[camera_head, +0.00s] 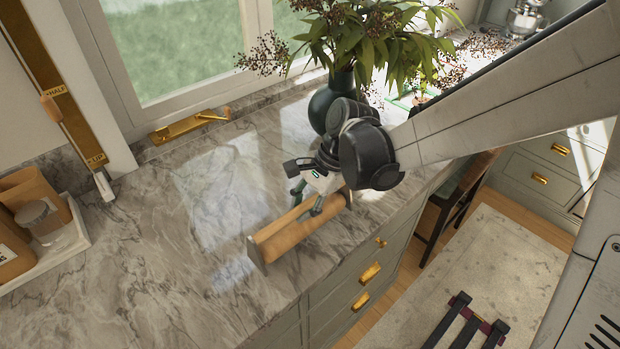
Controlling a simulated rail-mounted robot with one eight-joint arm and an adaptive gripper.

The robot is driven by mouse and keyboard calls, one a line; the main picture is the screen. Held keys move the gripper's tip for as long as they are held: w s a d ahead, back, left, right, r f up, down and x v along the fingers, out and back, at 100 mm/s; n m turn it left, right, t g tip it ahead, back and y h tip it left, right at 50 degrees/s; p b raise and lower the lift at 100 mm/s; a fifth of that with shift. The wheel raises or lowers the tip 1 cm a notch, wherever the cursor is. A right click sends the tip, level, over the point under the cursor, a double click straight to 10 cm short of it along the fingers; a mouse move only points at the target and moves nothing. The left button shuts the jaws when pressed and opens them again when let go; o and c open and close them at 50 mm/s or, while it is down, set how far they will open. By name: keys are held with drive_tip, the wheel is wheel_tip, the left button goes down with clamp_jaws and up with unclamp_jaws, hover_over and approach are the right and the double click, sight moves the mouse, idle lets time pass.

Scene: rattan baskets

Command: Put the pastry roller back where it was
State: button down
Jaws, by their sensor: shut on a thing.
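The pastry roller (284,234) is a light wooden cylinder at the front edge of the marble counter. It lies slanted, its near end at lower left beside a flat grey upright end piece (255,254). Whether this piece belongs to the roller or to a stand under it, I cannot tell. My gripper (308,206) reaches down from the upper right with its fingers around the far part of the roller, shut on it. My wrist and fingers hide part of that far end. Whether the roller rests on something or hangs just above it is unclear.
A dark green vase (322,108) with leafy branches stands close behind my wrist. A brass piece (190,124) lies by the window. A white tray (70,240) with containers is at far left. The marble counter (150,240) left of the roller is clear. Drawers (365,285) drop below its front edge.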

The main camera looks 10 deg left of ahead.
wheel_tip(320, 180, down, 2)
drive_tip(key=shift+f, duration=0.35)
drive_tip(key=shift+f+b, duration=0.3)
drive_tip(key=c, duration=1.8)
unclamp_jaws()
drive_tip(key=shift+r, duration=0.1)
